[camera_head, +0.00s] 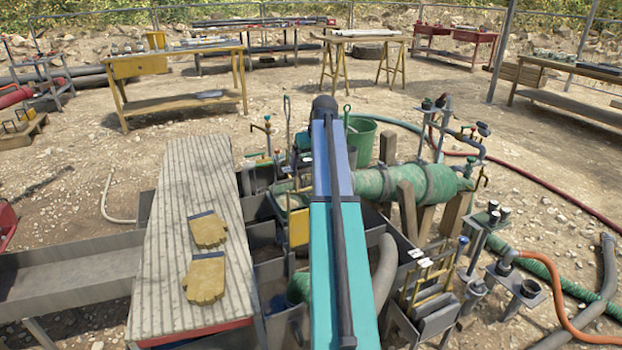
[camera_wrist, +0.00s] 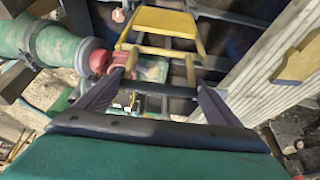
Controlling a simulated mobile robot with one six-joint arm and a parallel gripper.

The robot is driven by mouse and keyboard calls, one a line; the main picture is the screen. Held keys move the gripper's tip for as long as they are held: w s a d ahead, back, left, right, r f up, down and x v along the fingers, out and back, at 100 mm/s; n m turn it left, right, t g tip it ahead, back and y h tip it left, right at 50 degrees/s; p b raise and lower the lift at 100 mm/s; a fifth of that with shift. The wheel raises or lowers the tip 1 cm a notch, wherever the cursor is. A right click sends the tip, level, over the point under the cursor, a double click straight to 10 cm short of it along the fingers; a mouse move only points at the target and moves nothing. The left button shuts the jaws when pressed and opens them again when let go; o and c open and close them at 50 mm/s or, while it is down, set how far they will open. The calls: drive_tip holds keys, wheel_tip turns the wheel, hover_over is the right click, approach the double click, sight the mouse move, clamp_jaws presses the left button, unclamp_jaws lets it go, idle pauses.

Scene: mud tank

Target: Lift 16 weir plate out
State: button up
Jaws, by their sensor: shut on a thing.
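In the wrist view my gripper (camera_wrist: 163,84) has its two dark fingers on either side of a yellow frame (camera_wrist: 165,50) with uprights and crossbars, which it grips. I take this frame to be part of the weir plate, but no number is readable on it. A wider yellow piece of it (camera_wrist: 165,22) shows farther up. Dark tank parts lie around it. In the head view a yellow plate (camera_head: 298,228) shows just left of my arm; I cannot tell if it is the same piece. My arm hides the gripper there.
A plank board (camera_head: 178,240) with two yellow gloves (camera_head: 208,230) lies left of my arm. A green pipe (camera_head: 430,185) runs behind on the right. Yellow-handled plates (camera_head: 430,285) stand in a rack at right. Hoses lie on the ground at right.

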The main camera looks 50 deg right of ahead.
drive_tip(key=shift+r, duration=1.9)
drive_tip(key=shift+w+d, duration=0.1)
drive_tip(key=shift+w, duration=0.05)
drive_tip(key=w+d+p, duration=0.1)
drive_tip(key=p, duration=0.2)
drive_tip(key=shift+w+d+r+p, duration=0.15)
drive_tip(key=shift+p, duration=0.25)
drive_tip(key=p, duration=0.4)
drive_tip(key=shift+w+d+r, duration=0.1)
